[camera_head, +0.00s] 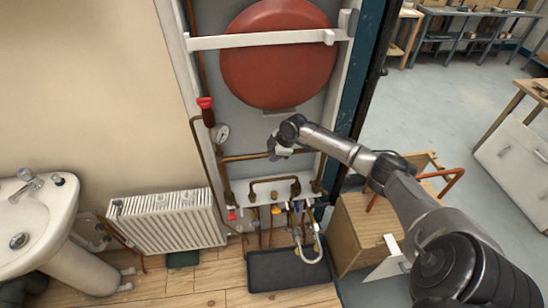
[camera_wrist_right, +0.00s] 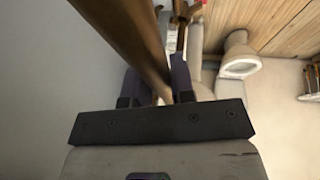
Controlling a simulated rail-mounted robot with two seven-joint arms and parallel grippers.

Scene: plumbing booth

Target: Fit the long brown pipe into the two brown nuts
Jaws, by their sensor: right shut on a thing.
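The long brown pipe (camera_head: 240,157) lies about level across the booth wall, below the red tank, in the head view. My right gripper (camera_head: 278,152) is shut on it near its middle. In the right wrist view the pipe (camera_wrist_right: 130,35) runs between the two dark fingers (camera_wrist_right: 158,90). The pipe's left end is close to the vertical brown pipework (camera_head: 219,163), and its right end is near the right-hand riser (camera_head: 320,172). The two brown nuts are too small to make out, so I cannot tell whether the ends sit in them. My left gripper is out of view.
A large red tank (camera_head: 278,55) hangs above behind a white bar (camera_head: 260,40). Below are a valve manifold (camera_head: 275,190) and a black tray (camera_head: 290,270). A radiator (camera_head: 168,220) and sink (camera_head: 35,210) stand left. A wooden cabinet (camera_head: 365,230) stands right, beneath my arm.

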